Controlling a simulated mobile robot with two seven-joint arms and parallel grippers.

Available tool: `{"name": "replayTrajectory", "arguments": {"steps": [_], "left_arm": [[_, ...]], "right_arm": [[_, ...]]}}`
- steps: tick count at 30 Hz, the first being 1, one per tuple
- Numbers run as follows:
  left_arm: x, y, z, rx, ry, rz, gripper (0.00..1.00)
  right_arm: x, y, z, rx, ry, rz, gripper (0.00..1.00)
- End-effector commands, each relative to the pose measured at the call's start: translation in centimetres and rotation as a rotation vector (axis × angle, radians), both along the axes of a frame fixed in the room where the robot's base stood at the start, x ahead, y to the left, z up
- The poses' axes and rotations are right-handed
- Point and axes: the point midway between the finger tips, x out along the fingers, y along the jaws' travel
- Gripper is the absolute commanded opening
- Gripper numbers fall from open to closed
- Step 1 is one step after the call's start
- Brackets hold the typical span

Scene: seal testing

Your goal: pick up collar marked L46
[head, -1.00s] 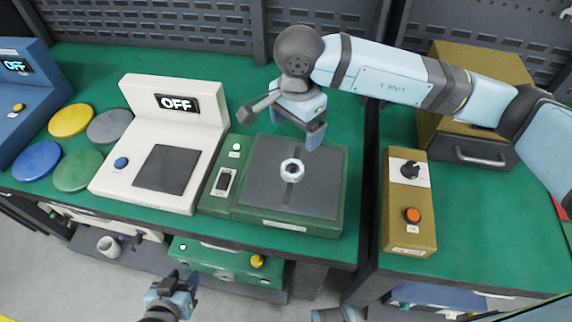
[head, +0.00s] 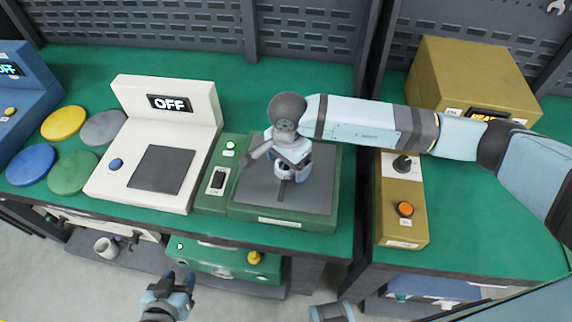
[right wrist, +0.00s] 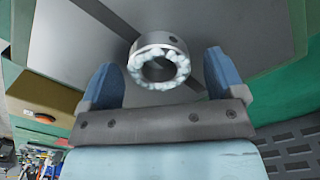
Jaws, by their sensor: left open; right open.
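A grey metal collar (right wrist: 160,60) with a pale, speckled end face shows in the right wrist view; I cannot read any marking on it. It sits on the dark plate of the green station (head: 285,222). My right gripper (head: 290,172) is over that plate, and in the head view it hides most of the collar. In the right wrist view the blue fingers of the right gripper (right wrist: 165,78) are open, one on each side of the collar, with gaps visible. My left gripper (head: 177,284) is open and empty, low in front of the bench.
A white device (head: 160,140) reading OFF stands left of the green station. Several coloured discs (head: 75,171) lie further left. A mustard control box (head: 402,205) with a knob and orange button stands to the right, with a larger mustard cabinet (head: 475,75) behind it.

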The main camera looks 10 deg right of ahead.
Motion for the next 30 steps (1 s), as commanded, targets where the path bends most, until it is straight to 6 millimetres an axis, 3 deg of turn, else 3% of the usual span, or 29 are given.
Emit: {"name": "replayTrajectory", "arguments": {"steps": [6, 8, 15, 24, 30], "left_arm": [[0.0, -0.1, 0.0, -0.002, 0.002, 0.002, 0.43], [0.0, -0.1, 0.0, -0.003, 0.002, 0.002, 0.43], [0.0, -0.3, 0.0, -0.009, 0.003, 0.006, 0.43], [0.0, -0.4, 0.0, -0.012, 0.004, 0.007, 0.43], [0.0, -0.3, -0.1, -0.008, 0.004, 0.005, 0.43]], "right_arm": [[0.0, 0.0, -0.2, 0.000, -0.002, 0.000, 0.88], [0.0, 0.0, -0.2, 0.001, -0.002, 0.000, 0.77], [0.1, 0.0, -0.1, 0.002, -0.003, 0.000, 0.22], [0.1, 0.0, 0.2, 0.002, -0.003, 0.000, 0.21], [0.2, 0.1, 2.1, 0.003, -0.006, 0.000, 0.21]]}}
